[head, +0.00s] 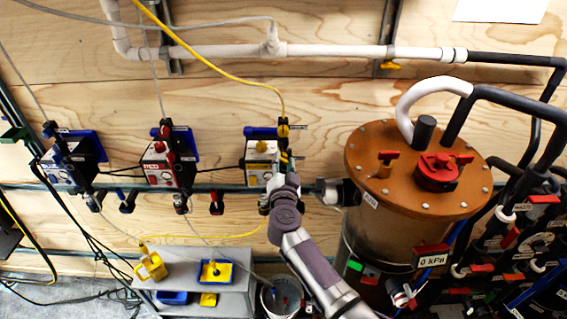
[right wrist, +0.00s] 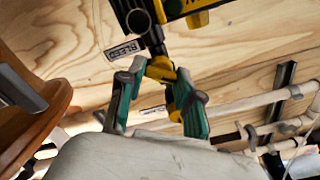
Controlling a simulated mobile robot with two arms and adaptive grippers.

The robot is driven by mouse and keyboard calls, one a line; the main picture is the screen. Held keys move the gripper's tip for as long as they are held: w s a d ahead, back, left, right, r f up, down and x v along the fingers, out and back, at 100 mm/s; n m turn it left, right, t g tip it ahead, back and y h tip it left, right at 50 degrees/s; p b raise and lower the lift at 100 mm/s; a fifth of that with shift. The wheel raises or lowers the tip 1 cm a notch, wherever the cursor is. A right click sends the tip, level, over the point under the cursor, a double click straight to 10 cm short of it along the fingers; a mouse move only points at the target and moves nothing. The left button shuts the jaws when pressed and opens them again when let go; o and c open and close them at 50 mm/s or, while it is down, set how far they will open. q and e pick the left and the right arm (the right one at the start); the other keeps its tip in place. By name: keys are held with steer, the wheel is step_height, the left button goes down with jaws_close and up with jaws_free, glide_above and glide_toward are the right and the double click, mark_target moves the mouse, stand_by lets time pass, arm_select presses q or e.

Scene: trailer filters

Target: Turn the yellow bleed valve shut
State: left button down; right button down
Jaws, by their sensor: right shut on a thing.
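The yellow filter unit (head: 262,162) hangs on the wooden wall, right of the blue and red ones. My right gripper (head: 284,168) reaches up to its lower right side and covers part of it. In the right wrist view the gripper's teal fingers (right wrist: 160,75) are closed around the yellow bleed valve handle (right wrist: 173,97). A tag reading BLEED (right wrist: 122,49) sits beside the valve's dark pipe stub. The fingers partly hide the handle, so its exact angle is hard to tell. My left gripper is not in view.
A brown-lidded tank (head: 365,150) with a red knob stands close on the right. The red filter unit (head: 168,168) and blue filter unit (head: 75,165) are to the left. A grey shelf (head: 235,300) and a bucket (head: 283,300) stand below. A white pipe (head: 330,51) runs above.

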steer(key=c, duration=0.8)
jaws_free()
steer(key=shift+o, duration=0.2)
steer(key=s, duration=1.2)
